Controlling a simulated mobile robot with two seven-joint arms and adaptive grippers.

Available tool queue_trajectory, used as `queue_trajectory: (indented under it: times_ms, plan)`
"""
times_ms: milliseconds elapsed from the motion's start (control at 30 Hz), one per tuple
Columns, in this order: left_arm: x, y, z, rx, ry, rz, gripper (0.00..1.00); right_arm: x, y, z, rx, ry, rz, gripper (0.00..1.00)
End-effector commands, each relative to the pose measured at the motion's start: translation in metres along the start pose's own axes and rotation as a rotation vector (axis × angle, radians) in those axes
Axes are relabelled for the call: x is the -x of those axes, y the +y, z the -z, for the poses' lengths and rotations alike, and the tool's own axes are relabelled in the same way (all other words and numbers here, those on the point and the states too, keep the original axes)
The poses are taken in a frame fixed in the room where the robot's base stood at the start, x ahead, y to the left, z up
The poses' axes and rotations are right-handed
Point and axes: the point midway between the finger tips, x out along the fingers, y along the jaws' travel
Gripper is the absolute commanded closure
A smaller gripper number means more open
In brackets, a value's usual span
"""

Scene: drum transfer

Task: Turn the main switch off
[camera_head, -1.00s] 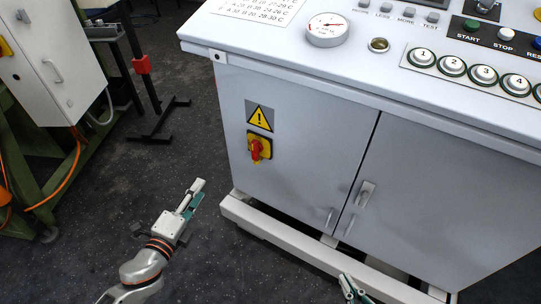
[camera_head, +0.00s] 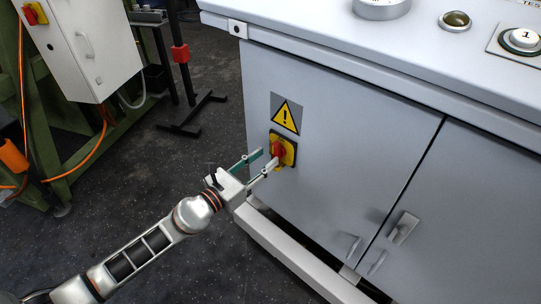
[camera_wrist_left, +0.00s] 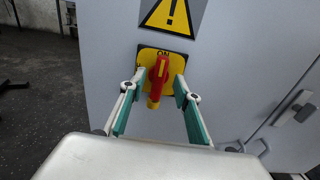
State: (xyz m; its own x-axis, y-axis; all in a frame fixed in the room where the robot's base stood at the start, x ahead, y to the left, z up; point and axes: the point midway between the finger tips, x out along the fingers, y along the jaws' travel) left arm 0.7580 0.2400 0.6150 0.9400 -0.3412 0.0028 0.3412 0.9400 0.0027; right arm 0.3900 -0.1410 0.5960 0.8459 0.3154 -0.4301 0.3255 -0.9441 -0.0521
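The main switch is a red rotary handle (camera_head: 278,150) on a yellow plate (camera_head: 289,156), on the front of the grey cabinet, below a yellow warning triangle (camera_head: 286,116). In the left wrist view the red handle (camera_wrist_left: 157,80) points roughly up and down, with "ON" lettered above it on the yellow plate (camera_wrist_left: 174,57). My left gripper (camera_head: 262,161) is open in front of the switch. In the left wrist view its two fingers (camera_wrist_left: 158,92) stand apart, one on each side of the handle. Whether they touch it I cannot tell. My right gripper is out of view.
The cabinet's worktop (camera_head: 330,37) overhangs the switch, with a gauge (camera_head: 381,8) and buttons on it. Door handles (camera_head: 403,228) sit to the right. A white box (camera_head: 72,45) on a green frame stands at the left. Open floor lies between.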

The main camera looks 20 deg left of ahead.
Motion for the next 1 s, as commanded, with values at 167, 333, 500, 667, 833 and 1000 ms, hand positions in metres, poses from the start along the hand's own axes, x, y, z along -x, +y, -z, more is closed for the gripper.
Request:
queue_trajectory:
  times_ms: [167,333,500,667,833,1000]
  plan:
    - [-0.021,-0.001,0.002,0.001,0.002,0.0,0.68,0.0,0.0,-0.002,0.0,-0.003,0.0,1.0]
    - [-0.028,-0.001,0.002,0.002,0.003,0.001,0.68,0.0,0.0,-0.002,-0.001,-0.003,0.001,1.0]
    - [-0.029,-0.001,0.002,0.003,0.003,0.001,0.68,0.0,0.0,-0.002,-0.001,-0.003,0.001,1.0]
    - [-0.029,-0.001,0.002,0.003,0.003,0.0,0.94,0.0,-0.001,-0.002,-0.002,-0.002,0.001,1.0]
    - [-0.029,-0.001,0.002,0.003,0.003,0.0,1.0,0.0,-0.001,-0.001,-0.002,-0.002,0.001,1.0]
    - [-0.029,0.0,0.002,0.012,0.003,0.0,1.0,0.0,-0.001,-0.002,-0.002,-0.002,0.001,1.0]
